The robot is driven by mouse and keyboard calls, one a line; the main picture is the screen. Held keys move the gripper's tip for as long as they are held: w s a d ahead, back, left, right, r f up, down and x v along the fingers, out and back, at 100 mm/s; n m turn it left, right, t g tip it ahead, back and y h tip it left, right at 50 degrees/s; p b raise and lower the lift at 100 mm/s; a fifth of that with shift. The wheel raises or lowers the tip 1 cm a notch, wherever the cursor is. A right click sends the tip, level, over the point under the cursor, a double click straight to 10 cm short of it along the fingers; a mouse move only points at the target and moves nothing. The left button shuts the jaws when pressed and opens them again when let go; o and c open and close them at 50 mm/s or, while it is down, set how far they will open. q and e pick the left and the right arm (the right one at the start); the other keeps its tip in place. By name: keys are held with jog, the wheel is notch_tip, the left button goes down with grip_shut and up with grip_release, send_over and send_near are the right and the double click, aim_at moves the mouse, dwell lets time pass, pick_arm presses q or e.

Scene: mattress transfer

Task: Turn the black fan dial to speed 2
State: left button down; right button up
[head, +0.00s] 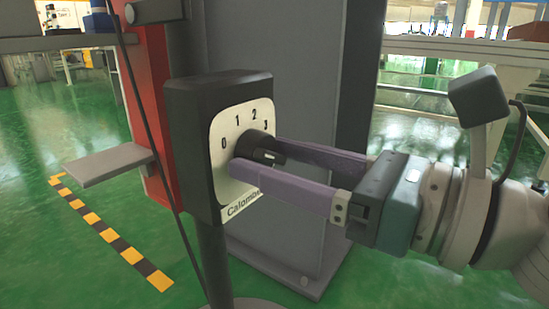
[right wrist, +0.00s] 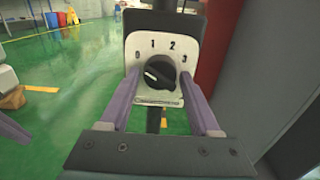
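The black fan dial (head: 258,149) is a round knob on a white plate (head: 238,138) marked 0, 1, 2 and 3, on a dark upright box. In the right wrist view the dial (right wrist: 159,76) has a pale mark on its left side, toward the 0. My right gripper (head: 255,160) is open, its purple fingers on either side of the dial. In the right wrist view, gaps show between the dial and both fingers. A purple piece (right wrist: 14,132) at the lower left of that view looks like a finger of my left gripper; its opening is not shown.
The box stands on a dark post (head: 214,265). A grey cabinet (head: 290,100) and a red panel (head: 146,100) stand close behind. A grey shelf-like plate (head: 108,163) juts out at left. Green floor with a yellow-black stripe (head: 110,235) is open at left.

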grip_shut()
